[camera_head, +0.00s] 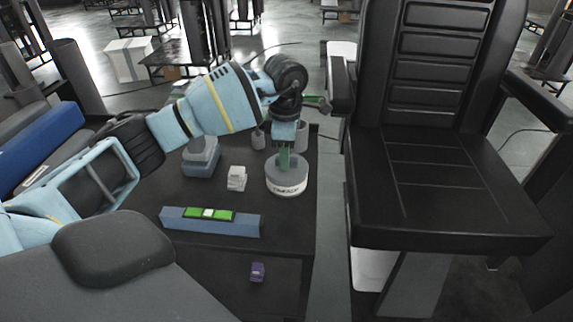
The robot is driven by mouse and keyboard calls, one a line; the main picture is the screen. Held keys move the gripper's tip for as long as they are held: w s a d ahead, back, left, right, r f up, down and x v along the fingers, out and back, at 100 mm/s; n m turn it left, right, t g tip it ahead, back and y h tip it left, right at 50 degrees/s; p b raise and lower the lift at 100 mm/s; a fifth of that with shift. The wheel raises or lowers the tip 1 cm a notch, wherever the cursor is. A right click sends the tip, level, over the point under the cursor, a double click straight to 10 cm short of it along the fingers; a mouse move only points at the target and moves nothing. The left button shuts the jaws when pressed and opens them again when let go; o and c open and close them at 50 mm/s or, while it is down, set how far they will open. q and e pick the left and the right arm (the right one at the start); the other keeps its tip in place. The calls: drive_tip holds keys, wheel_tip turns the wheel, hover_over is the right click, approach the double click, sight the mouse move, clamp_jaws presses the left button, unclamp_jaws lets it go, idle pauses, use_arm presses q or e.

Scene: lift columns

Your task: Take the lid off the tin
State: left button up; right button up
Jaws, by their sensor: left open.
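The tin (287,183) is a round, light grey container with dark lettering on its side, standing on the dark table. Its lid (275,170) appears to be on top, and part of the top is hidden. My left gripper (286,160) points down right above the tin, close to the lid. It is open. I cannot tell whether its fingers touch the lid. My right gripper is not in view.
On the table (150,205) are a blue-grey bar with a green panel (240,222), a small white block (237,178), a grey-blue box (201,163) and grey cups (258,139). A purple item (257,271) lies lower down. A black chair (450,190) stands right.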

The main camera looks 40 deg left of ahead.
use_arm(q)
drive_tip(key=shift+f, duration=0.55)
clamp_jaws()
drive_tip(key=shift+r, duration=0.15)
drive_tip(key=shift+r, duration=0.25)
drive_tip(key=r, duration=0.2)
drive_tip(key=shift+s+r, duration=0.25)
drive_tip(key=shift+r, duration=0.1)
drive_tip(key=s+d, duration=0.1)
drive_tip(key=s, duration=0.4)
drive_tip(key=s+d+r, duration=0.1)
drive_tip(key=s, duration=0.4)
drive_tip(key=s+d+b, duration=0.1)
drive_tip(key=s, duration=0.4)
drive_tip(key=shift+s+r, duration=0.15)
drive_tip(key=shift+r, duration=0.1)
